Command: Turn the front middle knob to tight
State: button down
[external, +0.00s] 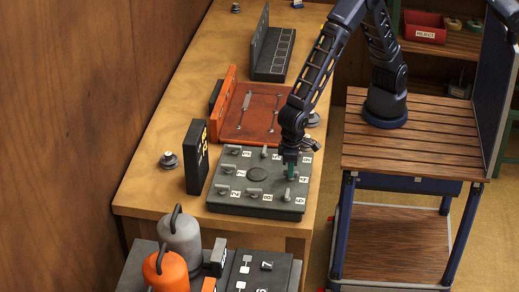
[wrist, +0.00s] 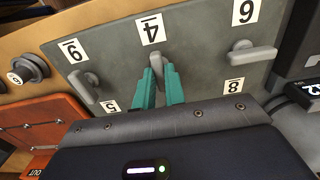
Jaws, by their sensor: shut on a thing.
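The dark grey knob panel (external: 232,205) lies on the wooden bench, with several grey lever knobs and white number labels. My gripper (external: 291,172), with teal fingers, points down at the middle knob on the panel's right side, beside the label 4 (external: 304,179). In the wrist view my gripper (wrist: 161,92) is shut on that grey knob (wrist: 157,62), one finger on each side. The knob's bar runs toward the label 4 (wrist: 150,28). Part of the knob is hidden between the fingers. Its neighbours, the left knob (wrist: 83,82) and the right knob (wrist: 253,52), stand apart from the fingers.
A black display (external: 197,157) with yellow digits stands at the panel's left edge. An orange-red plate (external: 250,112) lies behind the panel. An orange canister (external: 166,272) and a grey canister (external: 181,240) stand in front, lower left.

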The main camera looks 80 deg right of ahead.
jog(key=c, duration=1.5)
grip_release()
jog(key=shift+o, duration=0.2)
notch_tip(320, 180, up, 11)
